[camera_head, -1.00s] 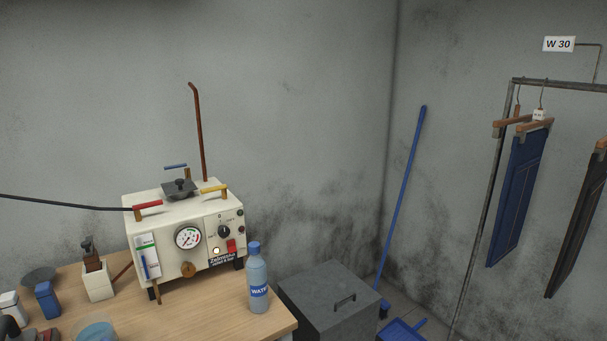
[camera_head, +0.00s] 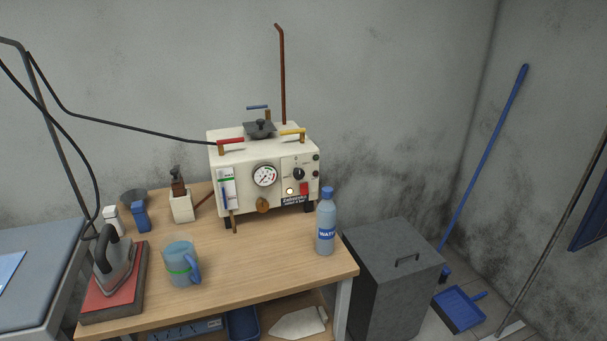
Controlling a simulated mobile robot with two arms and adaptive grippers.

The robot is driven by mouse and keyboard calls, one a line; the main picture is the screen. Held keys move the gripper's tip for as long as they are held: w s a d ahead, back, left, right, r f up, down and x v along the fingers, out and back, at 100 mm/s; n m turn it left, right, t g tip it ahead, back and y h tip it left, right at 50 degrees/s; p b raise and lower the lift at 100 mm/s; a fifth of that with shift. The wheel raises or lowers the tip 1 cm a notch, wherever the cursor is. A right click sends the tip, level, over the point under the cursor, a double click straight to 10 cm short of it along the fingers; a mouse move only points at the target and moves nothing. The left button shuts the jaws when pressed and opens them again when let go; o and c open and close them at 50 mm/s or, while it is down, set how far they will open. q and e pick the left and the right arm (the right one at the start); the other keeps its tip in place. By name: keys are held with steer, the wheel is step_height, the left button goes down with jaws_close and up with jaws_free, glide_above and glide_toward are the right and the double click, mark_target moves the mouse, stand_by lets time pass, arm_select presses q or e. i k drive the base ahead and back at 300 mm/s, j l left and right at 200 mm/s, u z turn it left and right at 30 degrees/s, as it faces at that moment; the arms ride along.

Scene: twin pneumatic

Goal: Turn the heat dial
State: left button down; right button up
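The heat dial, a black round knob (camera_head: 299,174), sits on the right part of the front panel of a cream steam generator box (camera_head: 239,192). The box stands at the back of a wooden table (camera_head: 260,265). Left of the knob is a round pressure gauge (camera_head: 265,176). The markings around the knob are too small to read. Neither of my grippers shows in the view.
A water bottle (camera_head: 326,226) stands at the box's front right. An iron (camera_head: 114,268) rests on a red pad, beside a jug (camera_head: 181,262) of water. A grey bin (camera_head: 393,285) stands right of the table. The table's middle front is clear.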

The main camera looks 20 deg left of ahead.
mark_target(298, 173)
steer(key=u, duration=0.7)
steer(key=j+u, duration=0.25)
steer(key=u, duration=0.25)
steer(key=i+j+u, duration=0.1)
steer(key=u, duration=0.35)
steer(key=i+j+u, duration=0.1)
steer(key=j+u, duration=0.15)
steer(key=u, duration=0.25)
steer(key=i+j+u, duration=0.15)
steer(key=u, duration=0.3)
steer(key=i+j, duration=0.1)
steer(key=k+l, duration=0.1)
steer(key=l, duration=0.3)
steer(key=k+l, duration=0.15)
steer(key=l, duration=0.25)
steer(key=z, duration=0.05)
